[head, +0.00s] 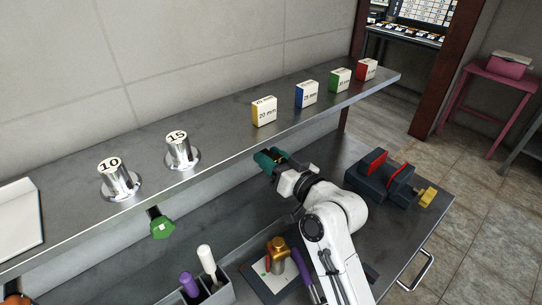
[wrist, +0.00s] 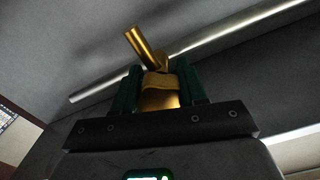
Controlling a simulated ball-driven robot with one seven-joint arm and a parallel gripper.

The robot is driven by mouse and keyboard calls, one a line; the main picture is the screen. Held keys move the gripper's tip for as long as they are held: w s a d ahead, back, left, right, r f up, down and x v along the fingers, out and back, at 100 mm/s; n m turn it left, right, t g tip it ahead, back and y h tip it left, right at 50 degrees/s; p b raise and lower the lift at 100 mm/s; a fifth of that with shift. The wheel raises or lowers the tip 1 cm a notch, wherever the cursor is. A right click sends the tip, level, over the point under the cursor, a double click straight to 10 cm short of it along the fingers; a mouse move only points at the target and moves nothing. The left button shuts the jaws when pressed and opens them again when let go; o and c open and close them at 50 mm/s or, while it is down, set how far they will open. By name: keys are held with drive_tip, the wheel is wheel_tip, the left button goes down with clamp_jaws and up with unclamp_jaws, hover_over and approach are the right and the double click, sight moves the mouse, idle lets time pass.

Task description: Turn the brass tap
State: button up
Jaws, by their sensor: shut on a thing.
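The brass tap (wrist: 158,82) shows in the wrist view between my gripper's two dark green fingers. Its round handle bar (wrist: 137,42) sticks out past the fingertips, tilted to the upper left. My gripper (wrist: 158,88) is shut on the tap's body. In the head view my gripper (head: 271,158) is below the front edge of the grey shelf, and its fingers and wrist hide most of the tap there. What the tap is fixed to is hidden.
The grey shelf (head: 225,135) above carries metal weights marked 10 (head: 117,182) and 15 (head: 180,152) and several coloured boxes. A green knob (head: 162,226) is left of my gripper. A vise (head: 385,180) stands right, a brass fitting (head: 278,250) below, a pen holder (head: 208,292) lower left.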

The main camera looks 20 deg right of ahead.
drive_tip(key=shift+d+r+m, duration=0.1)
drive_tip(key=shift+r+m, duration=0.2)
drive_tip(key=o, duration=0.8)
drive_tip(key=shift+o, duration=1.3)
drive_tip(key=shift+f, duration=0.15)
drive_tip(key=b+v, duration=0.2)
drive_tip(key=v, duration=0.8)
drive_tip(key=shift+s+d, duration=0.15)
drive_tip(key=shift+s, duration=0.25)
